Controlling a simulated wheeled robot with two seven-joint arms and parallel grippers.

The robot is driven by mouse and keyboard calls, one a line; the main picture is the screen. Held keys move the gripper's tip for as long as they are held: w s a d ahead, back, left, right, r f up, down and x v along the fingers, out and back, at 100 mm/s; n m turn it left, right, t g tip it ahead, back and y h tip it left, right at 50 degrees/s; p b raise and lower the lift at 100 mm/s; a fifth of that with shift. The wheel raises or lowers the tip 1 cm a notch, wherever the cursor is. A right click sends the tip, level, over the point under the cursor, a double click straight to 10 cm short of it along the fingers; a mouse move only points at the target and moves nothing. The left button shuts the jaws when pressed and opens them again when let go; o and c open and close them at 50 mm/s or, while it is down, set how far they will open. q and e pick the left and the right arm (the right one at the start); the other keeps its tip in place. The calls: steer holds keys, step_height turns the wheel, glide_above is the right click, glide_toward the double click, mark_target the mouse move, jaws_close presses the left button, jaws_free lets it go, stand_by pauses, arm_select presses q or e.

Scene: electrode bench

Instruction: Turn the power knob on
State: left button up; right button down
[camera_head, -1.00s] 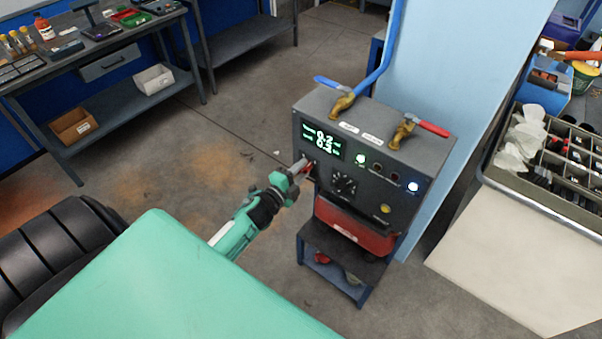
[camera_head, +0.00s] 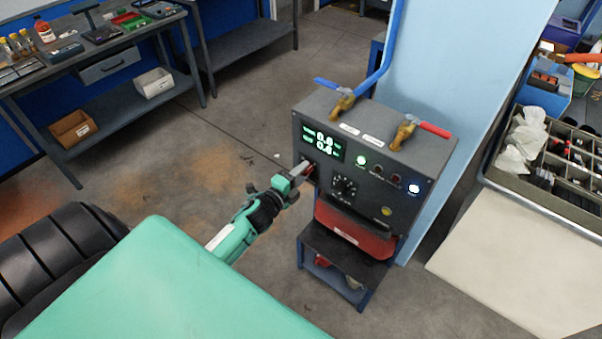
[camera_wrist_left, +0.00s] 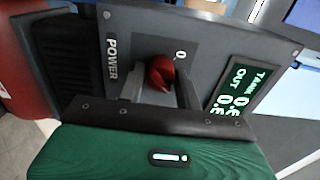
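The grey control box (camera_head: 420,160) has a lit display (camera_head: 322,141) and a small red power knob (camera_head: 309,171) at its left edge. In the left wrist view the red knob (camera_wrist_left: 161,74) shows beside the word POWER, with a "0" mark near it. My left gripper (camera_head: 301,168) is at the knob. Its fingers (camera_wrist_left: 160,88) stand apart, one on each side of the knob, and look clear of it. The knob's exact setting is hard to read. My right gripper is not in view.
A black dial (camera_head: 344,187) sits close to the power knob. Blue-handled (camera_head: 335,88) and red-handled (camera_head: 425,127) valves stand on top of the box. A light blue panel (camera_head: 470,75) rises behind. Open floor (camera_head: 225,150) lies to the left.

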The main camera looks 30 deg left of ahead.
arm_select(q)
steer(key=o, duration=0.3)
steer(key=shift+s, duration=0.1)
steer(key=s+a+b, duration=0.1)
steer(key=s+b, duration=0.1)
steer(key=s, duration=1.1)
steer(key=shift+s+b, duration=0.3)
steer(key=shift+b, duration=0.1)
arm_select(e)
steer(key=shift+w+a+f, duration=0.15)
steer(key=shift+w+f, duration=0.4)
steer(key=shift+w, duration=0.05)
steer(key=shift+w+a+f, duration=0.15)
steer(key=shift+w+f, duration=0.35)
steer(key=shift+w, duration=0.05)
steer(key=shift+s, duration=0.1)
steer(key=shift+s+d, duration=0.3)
